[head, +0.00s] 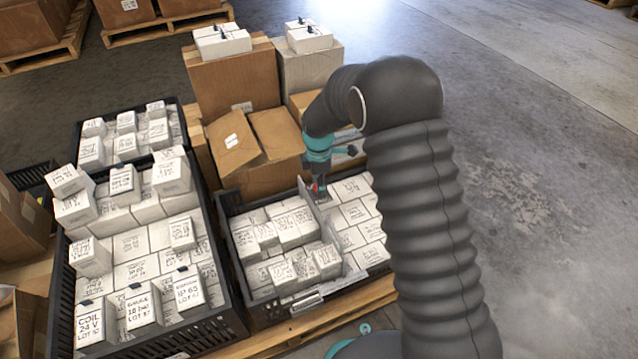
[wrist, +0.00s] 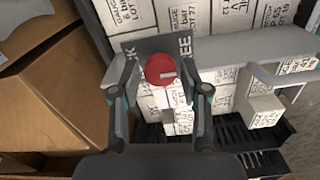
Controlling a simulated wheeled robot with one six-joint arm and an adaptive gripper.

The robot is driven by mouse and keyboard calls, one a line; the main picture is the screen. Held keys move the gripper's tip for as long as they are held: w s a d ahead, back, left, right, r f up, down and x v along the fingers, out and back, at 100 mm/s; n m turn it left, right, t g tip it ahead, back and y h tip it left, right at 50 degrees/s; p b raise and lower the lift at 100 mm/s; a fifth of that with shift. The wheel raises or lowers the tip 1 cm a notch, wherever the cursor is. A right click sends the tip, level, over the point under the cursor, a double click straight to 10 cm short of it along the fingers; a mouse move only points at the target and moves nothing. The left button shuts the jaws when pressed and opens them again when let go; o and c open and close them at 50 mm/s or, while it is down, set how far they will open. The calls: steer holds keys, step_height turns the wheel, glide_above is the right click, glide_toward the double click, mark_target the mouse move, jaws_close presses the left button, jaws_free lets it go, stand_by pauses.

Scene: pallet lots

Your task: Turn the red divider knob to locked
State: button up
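The red divider knob (wrist: 160,69) is round, with a pale mark on its right side, toward the letters "REE" on the dark label plate (wrist: 184,46). Letters ending in "K" show on the plate's left side. My gripper (wrist: 160,84) is open, one finger on each side of the knob, with a gap showing on both sides. The grey divider (wrist: 232,50) runs right from the plate. In the head view, my gripper (head: 318,186) is over the far end of the divider in the right black crate (head: 263,312), and a bit of red shows there.
White labelled boxes (head: 290,228) fill the crate on both sides of the divider. Brown cartons (head: 237,82) stand close behind it. A larger black crate (head: 222,325) of boxes is at left. Open concrete floor (head: 540,180) lies to the right.

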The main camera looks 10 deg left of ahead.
jaws_close()
